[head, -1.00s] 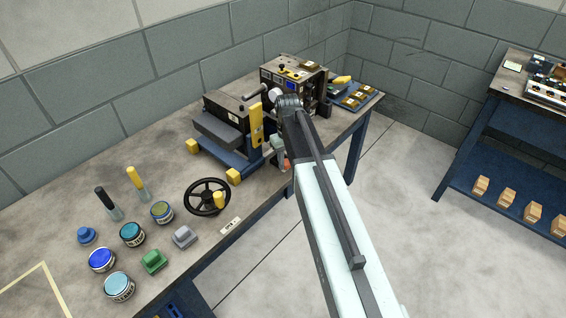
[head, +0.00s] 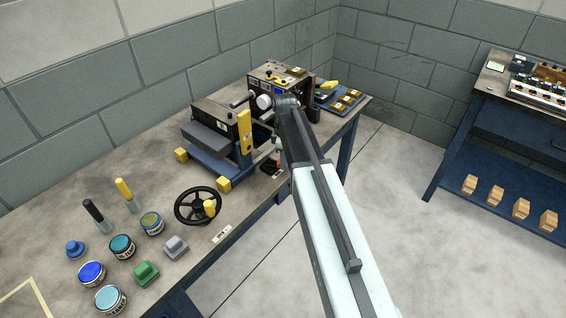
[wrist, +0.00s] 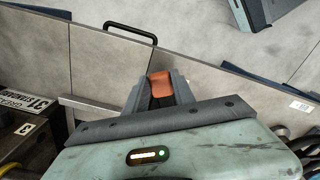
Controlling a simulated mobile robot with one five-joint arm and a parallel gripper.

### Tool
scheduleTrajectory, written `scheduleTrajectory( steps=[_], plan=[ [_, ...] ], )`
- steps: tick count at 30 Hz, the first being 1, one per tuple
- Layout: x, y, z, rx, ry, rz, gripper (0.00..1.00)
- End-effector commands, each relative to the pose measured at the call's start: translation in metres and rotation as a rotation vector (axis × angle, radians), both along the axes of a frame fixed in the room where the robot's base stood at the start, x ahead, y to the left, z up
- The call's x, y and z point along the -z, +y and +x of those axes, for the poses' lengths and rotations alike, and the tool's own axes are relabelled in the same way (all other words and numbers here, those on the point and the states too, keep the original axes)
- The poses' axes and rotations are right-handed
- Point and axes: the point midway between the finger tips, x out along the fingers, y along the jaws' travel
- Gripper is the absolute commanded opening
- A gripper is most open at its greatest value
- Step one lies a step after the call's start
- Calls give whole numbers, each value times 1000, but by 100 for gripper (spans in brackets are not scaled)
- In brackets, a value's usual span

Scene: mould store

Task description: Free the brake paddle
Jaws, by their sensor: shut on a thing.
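My gripper (wrist: 158,92) is shut on an orange-red piece (wrist: 161,84), which shows between its dark jaws in the wrist view. I take this piece for the brake paddle, but its lower part is hidden by the jaws and I cannot tell what it joins. In the head view my gripper (head: 279,160) hangs at the bench's right-hand edge, largely hidden by my arm. It is beside a machine with a blue base (head: 212,165), a grey block and an upright yellow plate (head: 245,132).
A black handwheel (head: 198,207) stands on the bench (head: 60,205) near its front edge. Several paint tins (head: 91,273), two handled tools and small blocks are at left. A dark control box (head: 268,75) stands behind the machine. Open floor (head: 400,260) separates the bench from a blue shelf unit (head: 455,165).

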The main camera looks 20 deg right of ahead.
Motion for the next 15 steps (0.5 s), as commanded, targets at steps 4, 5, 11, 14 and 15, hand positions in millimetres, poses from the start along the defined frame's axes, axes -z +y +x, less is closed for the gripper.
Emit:
scheduleTrajectory(
  steps=[4,5,11,14,15],
  plan=[
    [0,1,5,-84,1,5,0],
    [0,1,5,-99,1,5,0],
    [0,0,8,-165,2,5,0],
    [0,0,9,-182,2,6,0],
    [0,0,9,-187,2,6,0]
  ],
)
